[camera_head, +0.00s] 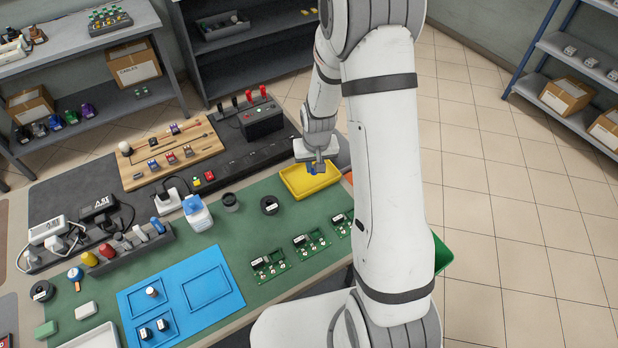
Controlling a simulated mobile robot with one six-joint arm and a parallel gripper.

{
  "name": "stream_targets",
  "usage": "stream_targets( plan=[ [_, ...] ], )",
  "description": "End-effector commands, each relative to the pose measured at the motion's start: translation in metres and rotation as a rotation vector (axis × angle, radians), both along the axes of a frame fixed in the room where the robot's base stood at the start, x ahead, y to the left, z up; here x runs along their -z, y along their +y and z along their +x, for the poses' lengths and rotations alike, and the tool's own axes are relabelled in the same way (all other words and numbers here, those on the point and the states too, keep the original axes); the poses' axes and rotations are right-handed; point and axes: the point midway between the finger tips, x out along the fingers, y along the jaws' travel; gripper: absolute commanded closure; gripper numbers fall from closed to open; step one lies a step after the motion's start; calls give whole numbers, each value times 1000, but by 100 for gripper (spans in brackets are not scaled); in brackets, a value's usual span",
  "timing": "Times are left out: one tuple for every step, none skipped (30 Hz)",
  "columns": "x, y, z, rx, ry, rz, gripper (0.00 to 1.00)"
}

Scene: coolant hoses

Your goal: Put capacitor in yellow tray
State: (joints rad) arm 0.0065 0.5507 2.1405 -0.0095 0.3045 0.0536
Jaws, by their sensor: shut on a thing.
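The yellow tray (292,186) stands at the far right end of the green work mat. My gripper (316,170) is over the tray, pointing down. It is shut on a small blue part (311,170), which looks like the capacitor. The part is mostly covered by the gripper, so its shape is unclear. I cannot tell whether it touches the tray floor. The part of the tray that shows is empty.
Green circuit boards (270,264) lie in front. A wooden board (170,155) with small parts and a black power supply (261,117) are behind. A blue mat (205,290) lies front left.

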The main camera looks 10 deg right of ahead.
Motion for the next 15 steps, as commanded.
stream_targets(
  plan=[
    [6, 0, 10, 44, -3, 2, 100],
    [7, 0, 16, 77, -4, 3, 100],
    [7, 0, 24, 127, -3, 4, 100],
    [7, 0, 29, 162, -1, 4, 100],
    [6, -1, 35, 199, -1, 4, 100],
    [5, -1, 42, 244, -2, 3, 100],
    [4, -1, 46, 275, -1, 2, 100],
    [3, -2, 50, 303, -2, 1, 100],
    [1, -2, 54, 339, -3, -1, 100],
    [0, -2, 57, 361, -3, -2, 100],
    [0, -3, 59, 378, -1, -3, 100],
    [0, -3, 61, 396, -1, -5, 100],
    [3, -3, 62, 406, 0, -5, 100],
    [6, -3, 62, 413, 1, -6, 100],
    [12, -4, 62, 418, 2, -6, 100]
  ],
)
